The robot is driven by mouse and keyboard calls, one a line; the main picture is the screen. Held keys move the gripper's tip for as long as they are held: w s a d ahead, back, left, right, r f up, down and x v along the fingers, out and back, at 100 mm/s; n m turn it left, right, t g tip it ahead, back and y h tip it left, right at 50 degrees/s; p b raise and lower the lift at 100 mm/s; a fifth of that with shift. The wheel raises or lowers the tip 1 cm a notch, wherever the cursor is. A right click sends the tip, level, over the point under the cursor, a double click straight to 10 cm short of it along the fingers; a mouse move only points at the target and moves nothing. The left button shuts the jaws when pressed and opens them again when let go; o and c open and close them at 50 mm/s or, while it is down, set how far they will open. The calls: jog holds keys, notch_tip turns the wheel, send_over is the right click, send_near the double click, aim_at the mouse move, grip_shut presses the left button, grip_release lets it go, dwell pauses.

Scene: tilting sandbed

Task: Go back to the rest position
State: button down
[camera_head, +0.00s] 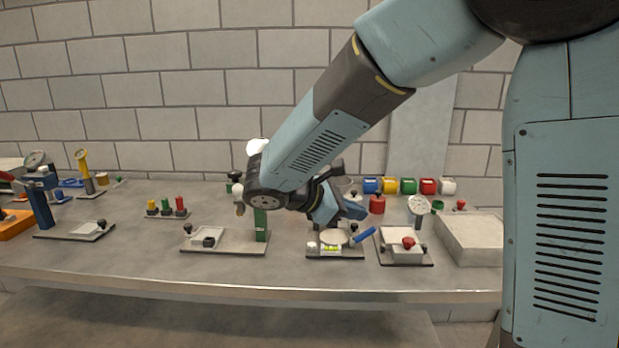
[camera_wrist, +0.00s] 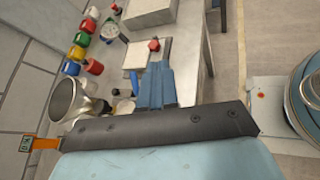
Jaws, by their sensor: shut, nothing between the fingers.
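My gripper (camera_head: 358,212) hangs above the middle of the grey workbench (camera_head: 120,250) in the head view, at the end of my blue-grey arm. In the wrist view the blue fingers of my gripper (camera_wrist: 157,68) are together and hold nothing. Below it in the head view is a base plate with a round pale dish, a green level vial (camera_head: 332,248) and a blue handle (camera_head: 365,235). The gripper appears apart from these, but the exact gap cannot be told. Part of the bench behind my arm is hidden.
A row of coloured cups (camera_head: 408,187) stands at the back right, near a dial gauge (camera_head: 418,207) and a pale box (camera_head: 470,238). A plate with a green post (camera_head: 261,224) stands left of my gripper. A metal cup (camera_wrist: 65,98) is close in the wrist view.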

jog(key=s+d+r+m+y, duration=0.2)
jog(key=s+d+m+y, duration=0.3)
jog(key=s+d+m, duration=0.2)
jog(key=s+d+r+m+y, duration=0.2)
jog(key=s+d+m+y, duration=0.4)
jog(key=s+m, duration=0.4)
jog(key=shift+s+d+r+m+t+y, duration=0.35)
jog(key=shift+d+m, duration=0.25)
jog(key=shift+m, duration=0.3)
jog(key=c, duration=1.8)
grip_release()
jog(key=shift+f, duration=0.1)
